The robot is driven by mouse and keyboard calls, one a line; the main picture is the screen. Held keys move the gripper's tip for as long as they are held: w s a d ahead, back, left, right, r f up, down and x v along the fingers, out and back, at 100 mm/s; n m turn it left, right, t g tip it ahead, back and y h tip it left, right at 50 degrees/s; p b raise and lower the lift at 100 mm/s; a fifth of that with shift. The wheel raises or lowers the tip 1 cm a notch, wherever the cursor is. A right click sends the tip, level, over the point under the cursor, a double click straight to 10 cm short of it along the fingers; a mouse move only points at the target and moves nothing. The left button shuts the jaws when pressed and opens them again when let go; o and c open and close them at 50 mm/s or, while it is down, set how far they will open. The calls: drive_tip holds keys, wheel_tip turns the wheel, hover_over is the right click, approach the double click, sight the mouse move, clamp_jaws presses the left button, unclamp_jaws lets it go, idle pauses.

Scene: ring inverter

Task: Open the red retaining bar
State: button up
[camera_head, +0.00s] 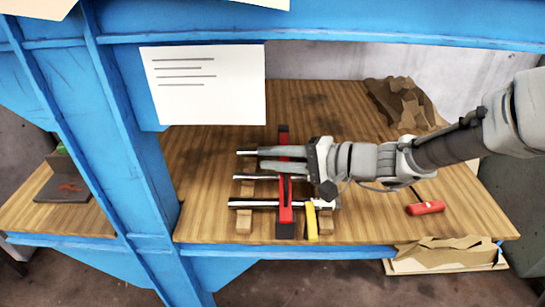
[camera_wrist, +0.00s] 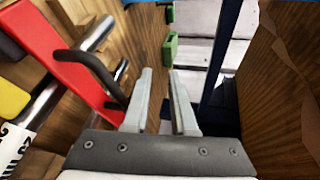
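The red retaining bar (camera_head: 285,205) lies across several metal rods (camera_head: 247,204) on the wooden bench, with dark ends front and back. In the wrist view the red bar (camera_wrist: 58,52) is at the left, with a black handle (camera_wrist: 92,68) on it. My gripper (camera_head: 262,159) reaches in from the right, its fingers over the back part of the bar in the head view. In the wrist view my gripper (camera_wrist: 160,72) has a gap between its fingers and nothing in it. The handle is to the left of the fingers, apart from the grip. The arm hides part of the rods.
A yellow piece (camera_head: 311,222) stands right of the bar's front end. A red-handled tool (camera_head: 426,208) lies further right. Crumpled brown paper (camera_head: 402,103) is at the back right. A blue post (camera_head: 135,130) bounds the left, with a paper sheet (camera_head: 205,86) beside it.

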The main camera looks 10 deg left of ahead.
drive_tip(key=p+v, duration=0.3)
drive_tip(key=v, duration=1.4)
drive_tip(key=shift+d, duration=0.25)
drive_tip(key=shift+r, duration=0.1)
drive_tip(key=shift+c, duration=0.3)
